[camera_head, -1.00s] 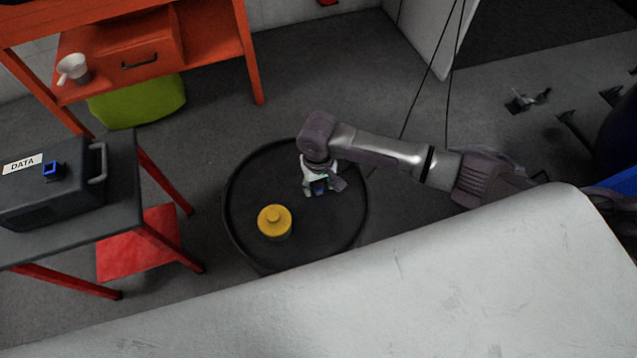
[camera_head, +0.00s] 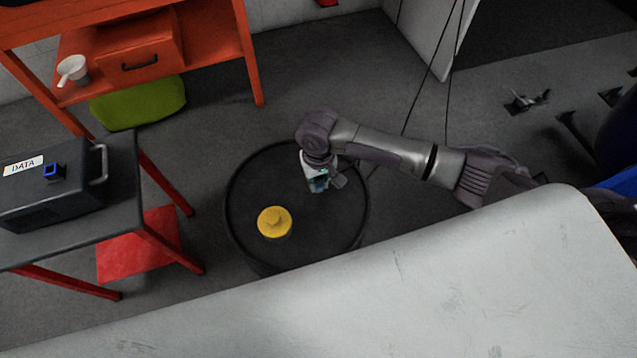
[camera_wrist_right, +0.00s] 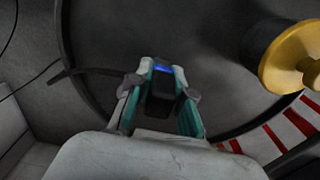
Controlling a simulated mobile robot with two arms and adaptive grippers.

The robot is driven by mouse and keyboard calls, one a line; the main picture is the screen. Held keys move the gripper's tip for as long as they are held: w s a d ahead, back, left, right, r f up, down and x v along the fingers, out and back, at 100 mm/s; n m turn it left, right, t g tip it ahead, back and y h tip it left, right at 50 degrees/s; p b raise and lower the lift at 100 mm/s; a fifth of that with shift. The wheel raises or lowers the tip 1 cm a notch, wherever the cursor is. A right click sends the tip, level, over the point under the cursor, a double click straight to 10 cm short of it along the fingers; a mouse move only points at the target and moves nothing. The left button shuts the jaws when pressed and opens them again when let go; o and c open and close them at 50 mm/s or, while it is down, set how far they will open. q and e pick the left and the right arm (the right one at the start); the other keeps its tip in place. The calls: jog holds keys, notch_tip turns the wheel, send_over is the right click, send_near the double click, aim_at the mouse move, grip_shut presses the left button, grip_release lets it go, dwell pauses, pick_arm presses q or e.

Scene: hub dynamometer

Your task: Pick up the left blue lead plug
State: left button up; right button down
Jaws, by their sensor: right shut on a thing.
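My right gripper (camera_head: 317,183) is over the round black drum top (camera_head: 290,162). In the right wrist view its two fingers (camera_wrist_right: 160,98) are closed on a dark plug with a blue stripe, the blue lead plug (camera_wrist_right: 162,69). In the head view the plug is mostly hidden by the gripper. I cannot tell how far the plug is above the drum top. My left gripper is not in view.
A yellow knob-topped disc (camera_head: 274,222) sits on the drum left of the gripper and shows at the right in the wrist view (camera_wrist_right: 290,58). A dark DATA box (camera_head: 55,190) with a blue socket stands on the left table (camera_head: 120,215). A white surface (camera_head: 400,290) fills the foreground.

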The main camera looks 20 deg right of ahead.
notch_tip(320, 180, up, 2)
jog(key=shift+r, duration=0.1)
jog(key=s+r+p, duration=0.2)
jog(key=s+r, duration=0.4)
jog(key=s, duration=0.5)
jog(key=shift+s+r, duration=0.2)
jog(key=shift+s, duration=0.1)
jog(key=shift+d, duration=0.1)
